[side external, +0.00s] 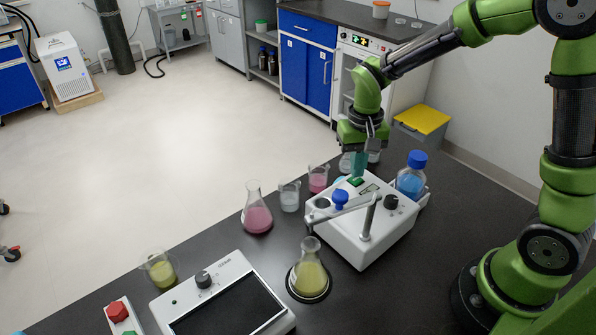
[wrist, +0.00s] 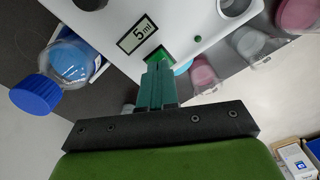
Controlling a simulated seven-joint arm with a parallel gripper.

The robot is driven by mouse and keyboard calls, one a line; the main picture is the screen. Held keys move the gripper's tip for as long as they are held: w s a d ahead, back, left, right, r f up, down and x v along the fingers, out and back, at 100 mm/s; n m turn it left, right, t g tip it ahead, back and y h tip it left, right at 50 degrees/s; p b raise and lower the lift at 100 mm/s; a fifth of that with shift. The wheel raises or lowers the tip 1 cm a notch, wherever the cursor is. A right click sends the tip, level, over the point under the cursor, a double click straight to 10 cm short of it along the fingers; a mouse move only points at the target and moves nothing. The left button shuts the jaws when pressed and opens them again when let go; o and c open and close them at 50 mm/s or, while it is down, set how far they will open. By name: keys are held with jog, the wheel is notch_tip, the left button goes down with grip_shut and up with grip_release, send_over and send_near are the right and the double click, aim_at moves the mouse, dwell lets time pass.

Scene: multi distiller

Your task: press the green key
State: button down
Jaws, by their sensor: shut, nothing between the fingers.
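The white dispensing device (side external: 345,238) stands on the dark bench, with a black knob, a blue-topped part and a metal arm on it. Its green key (side external: 356,181) is on the top face near the far edge. In the wrist view the green key (wrist: 161,56) shows partly past my fingertips, beside a display reading "5 ml" (wrist: 138,34). My gripper (side external: 359,172) is shut and empty, pointing down at the key. In the wrist view my fingertips (wrist: 158,68) overlap the key's near edge. I cannot tell whether they touch it.
A blue-capped bottle (side external: 411,180) stands right beside the device. Several beakers and a flask of pink liquid (side external: 257,218) stand to its left. A flask of yellow liquid (side external: 311,275) stands in front. A second device with a dark panel (side external: 228,310) lies front left.

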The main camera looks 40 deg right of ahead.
aim_at(359, 186)
jog(key=shift+f, duration=0.65)
jog(key=shift+r, duration=3.55)
jog(key=s+a+r+n+t+y, duration=0.2)
jog(key=s+r+t, duration=0.5)
jog(key=s, duration=0.5)
notch_tip(359, 186, up, 2)
jog(key=shift+s+r, duration=0.2)
jog(key=shift+s, duration=0.15)
